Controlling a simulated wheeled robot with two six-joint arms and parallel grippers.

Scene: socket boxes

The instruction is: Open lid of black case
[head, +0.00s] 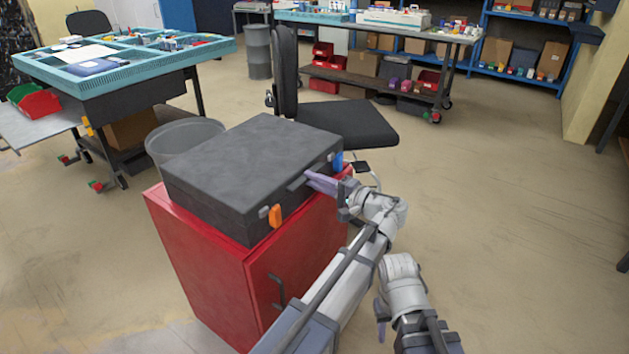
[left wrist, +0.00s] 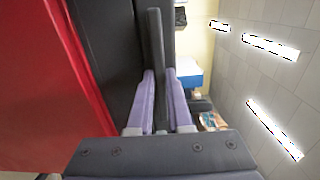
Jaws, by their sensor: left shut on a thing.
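The black case (head: 250,160) lies flat on top of a red cabinet, with its lid down. Its front carries an orange latch (head: 275,216) near the left corner and a blue latch (head: 338,161) near the right corner. A dark handle (head: 297,184) sticks out between them. My left gripper (head: 310,179) is at the case's front, its purple fingers shut on this handle. In the left wrist view the fingers (left wrist: 162,85) lie on both sides of the dark handle piece (left wrist: 155,40). My right gripper (head: 381,312) hangs low, away from the case; its opening is mostly hidden.
The red cabinet (head: 200,255) supports the case. A grey bin (head: 183,136) stands behind it at left, and a black chair (head: 345,120) stands close behind. A blue-topped workbench (head: 120,60) is at far left. The floor to the right is clear.

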